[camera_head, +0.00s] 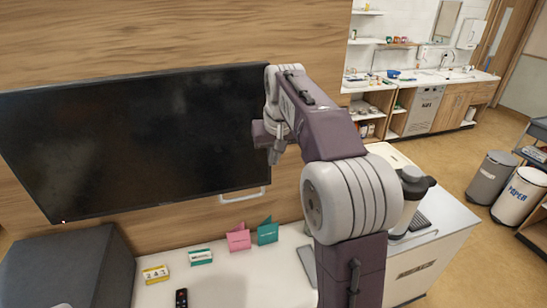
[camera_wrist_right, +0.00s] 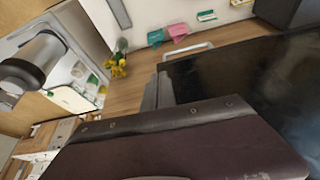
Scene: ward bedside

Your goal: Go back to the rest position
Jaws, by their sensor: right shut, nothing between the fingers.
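My right arm rises from the bottom of the head view and bends at the top. Its gripper (camera_head: 272,146) hangs in front of the right part of the black screen. The gripper is shut and holds nothing. In the right wrist view the grey gripper fingers (camera_wrist_right: 157,92) show beside the screen's edge. My left gripper is not in view.
The black screen (camera_head: 140,140) hangs on the wood wall. Below, the white bedside top (camera_head: 218,275) holds a pink card (camera_head: 238,240), a teal card (camera_head: 268,234), a yellow number block (camera_head: 156,274) and a remote (camera_head: 181,298). Yellow flowers (camera_wrist_right: 118,68) show in the wrist view.

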